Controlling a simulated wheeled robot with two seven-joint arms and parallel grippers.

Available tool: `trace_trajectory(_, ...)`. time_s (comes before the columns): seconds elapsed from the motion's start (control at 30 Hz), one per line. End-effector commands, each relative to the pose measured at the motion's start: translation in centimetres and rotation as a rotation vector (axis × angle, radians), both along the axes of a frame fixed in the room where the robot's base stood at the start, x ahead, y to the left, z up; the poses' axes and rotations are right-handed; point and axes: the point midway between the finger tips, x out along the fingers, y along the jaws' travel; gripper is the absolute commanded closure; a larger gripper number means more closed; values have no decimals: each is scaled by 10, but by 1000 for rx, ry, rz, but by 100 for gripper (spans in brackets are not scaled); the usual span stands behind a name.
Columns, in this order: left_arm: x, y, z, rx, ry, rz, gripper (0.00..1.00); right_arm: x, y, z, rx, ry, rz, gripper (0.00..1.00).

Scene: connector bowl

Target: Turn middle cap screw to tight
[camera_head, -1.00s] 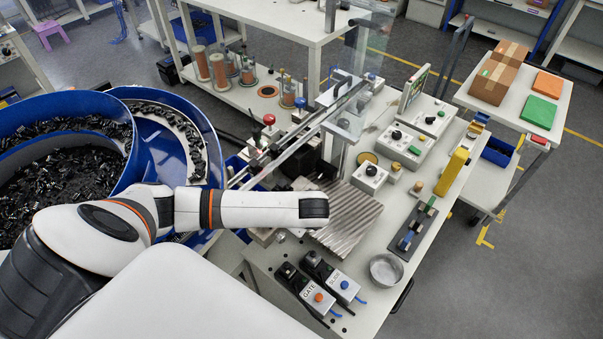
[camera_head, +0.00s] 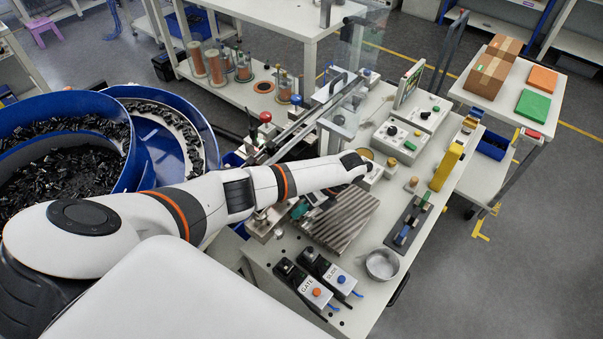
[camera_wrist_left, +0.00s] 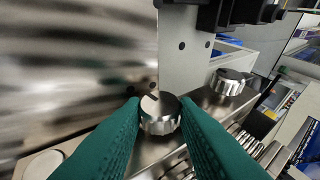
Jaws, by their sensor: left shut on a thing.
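In the left wrist view a round knurled metal cap screw (camera_wrist_left: 160,118) with a dark line on its top stands between the two teal fingers of my left gripper (camera_wrist_left: 159,106). The fingers press on its sides, and the gripper is shut on it. Another knurled cap screw (camera_wrist_left: 228,82) stands to the right on the same metal rail. In the head view my left gripper (camera_head: 299,210) shows as a small teal patch below my forearm, beside the ribbed metal plate. My arm hides most of the hand and the cap screws there. My right gripper is out of view.
The ribbed plate (camera_head: 345,222) lies right of the gripper. The GATE and SLIDE switch boxes (camera_head: 318,292) and a metal bowl (camera_head: 382,264) are at the table front. The blue feeder bowl (camera_head: 130,180) is at left. A metal plate (camera_wrist_left: 184,60) rises behind the held screw.

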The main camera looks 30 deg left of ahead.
Motion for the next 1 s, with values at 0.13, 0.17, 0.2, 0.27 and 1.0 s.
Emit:
trace_trajectory(0.13, 3, -1, -5, 10, 103, 2, 96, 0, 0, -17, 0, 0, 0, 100)
trace_trajectory(0.17, 3, -1, -5, 11, 121, 1, 96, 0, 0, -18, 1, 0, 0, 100)
trace_trajectory(0.2, 3, -1, -5, 14, 142, 0, 96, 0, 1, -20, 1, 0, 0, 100)
trace_trajectory(0.27, 4, -1, -4, 16, 171, 0, 96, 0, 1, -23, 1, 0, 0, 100)
trace_trajectory(1.0, 4, 0, -3, 23, 266, -2, 96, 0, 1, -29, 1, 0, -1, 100)
